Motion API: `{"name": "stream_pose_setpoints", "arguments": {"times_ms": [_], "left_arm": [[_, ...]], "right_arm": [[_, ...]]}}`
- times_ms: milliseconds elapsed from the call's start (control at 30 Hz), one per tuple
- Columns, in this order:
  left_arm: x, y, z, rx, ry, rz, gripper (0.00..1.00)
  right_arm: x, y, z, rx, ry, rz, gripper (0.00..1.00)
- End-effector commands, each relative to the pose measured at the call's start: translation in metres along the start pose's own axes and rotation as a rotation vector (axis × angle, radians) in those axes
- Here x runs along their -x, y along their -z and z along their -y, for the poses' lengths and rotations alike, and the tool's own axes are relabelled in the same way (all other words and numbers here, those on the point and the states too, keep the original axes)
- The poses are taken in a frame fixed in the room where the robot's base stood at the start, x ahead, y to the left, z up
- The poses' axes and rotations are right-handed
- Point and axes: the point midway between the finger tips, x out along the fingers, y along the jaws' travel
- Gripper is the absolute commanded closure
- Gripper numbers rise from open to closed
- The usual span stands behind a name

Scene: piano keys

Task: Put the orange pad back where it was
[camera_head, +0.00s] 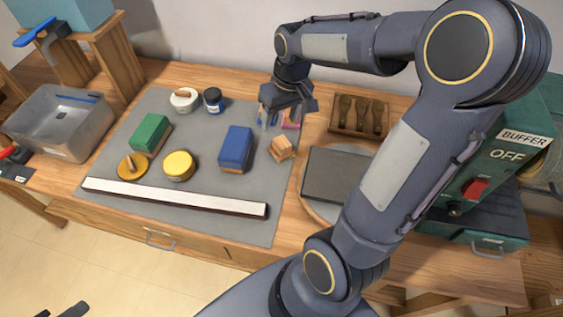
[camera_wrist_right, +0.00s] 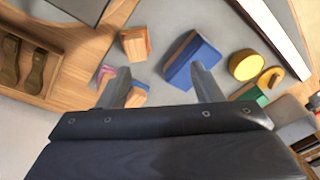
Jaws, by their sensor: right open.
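A small orange block (camera_head: 281,148), which looks like the orange pad, lies on the grey mat (camera_head: 215,205) near its right edge, beside the blue block (camera_head: 236,149). In the right wrist view the orange block (camera_wrist_right: 136,42) lies beyond the fingertips, left of the blue block (camera_wrist_right: 192,60). My right gripper (camera_head: 284,122) is open and empty, pointing down over small pink and blue pieces (camera_head: 291,117) behind the orange block. One finger partly hides these pieces in the wrist view (camera_wrist_right: 105,75). Dark tips, apparently my left gripper (camera_head: 60,312), barely show at the bottom left.
A green block (camera_head: 150,133), yellow tin (camera_head: 178,165), round wooden-handled piece (camera_head: 133,166) and two jars (camera_head: 184,99) stand on the mat. A long white key (camera_head: 175,197) lies along the front. A wooden tool rack (camera_head: 360,116) and buffer machine (camera_head: 490,185) stand right.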

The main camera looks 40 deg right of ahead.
Motion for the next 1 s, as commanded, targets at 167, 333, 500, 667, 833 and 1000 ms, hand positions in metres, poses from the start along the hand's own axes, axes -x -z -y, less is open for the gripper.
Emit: {"name": "stream_pose_setpoints", "arguments": {"times_ms": [167,333,500,667,833,1000], "left_arm": [[0.0,0.0,0.0,0.0,0.0,0.0,0.65],[0.0,0.0,0.0,0.0,0.0,0.0,0.65],[0.0,0.0,0.0,0.0,0.0,0.0,0.65],[0.0,0.0,0.0,0.0,0.0,0.0,0.65],[0.0,0.0,0.0,0.0,0.0,0.0,0.65],[0.0,0.0,0.0,0.0,0.0,0.0,0.65]], "right_arm": [[0.041,-0.066,0.045,-0.009,0.118,-0.142,0.41],[0.051,-0.122,0.078,-0.012,0.214,-0.248,0.41],[0.048,-0.155,0.097,-0.013,0.271,-0.309,0.41],[0.045,-0.165,0.102,-0.014,0.288,-0.326,0.41],[0.045,-0.165,0.102,-0.014,0.289,-0.325,0.41],[0.045,-0.165,0.102,-0.014,0.288,-0.325,0.41]]}}
